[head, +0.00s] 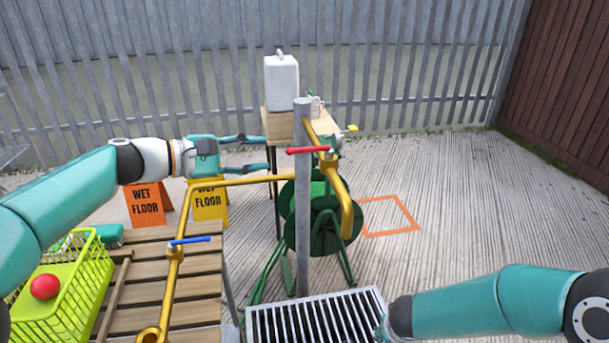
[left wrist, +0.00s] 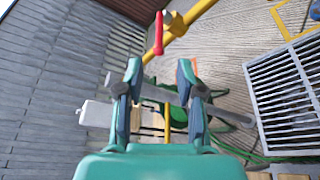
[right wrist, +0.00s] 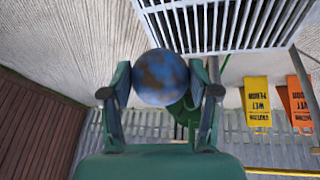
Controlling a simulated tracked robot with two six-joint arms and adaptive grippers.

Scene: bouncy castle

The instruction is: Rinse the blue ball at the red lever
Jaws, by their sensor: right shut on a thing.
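The red lever (head: 307,150) sits on a yellow pipe (head: 343,195) by a grey post. It also shows in the left wrist view (left wrist: 159,35), beyond the fingertips. My left gripper (head: 264,153) is open and empty, a short way left of the lever and apart from it; its spread fingers show in the left wrist view (left wrist: 159,70). My right gripper (right wrist: 160,92) is shut on the blue ball (right wrist: 160,76), which has brown smudges. In the head view, the ball is not visible and the right gripper is mostly out of sight at the lower edge, by the grate.
A metal drain grate (head: 257,322) lies below the pipe's downturned end. A blue lever (head: 190,240) is on a lower yellow pipe. A green hose reel (head: 330,232) stands behind the post. A lime basket (head: 93,285) with a red ball (head: 44,287) is at left.

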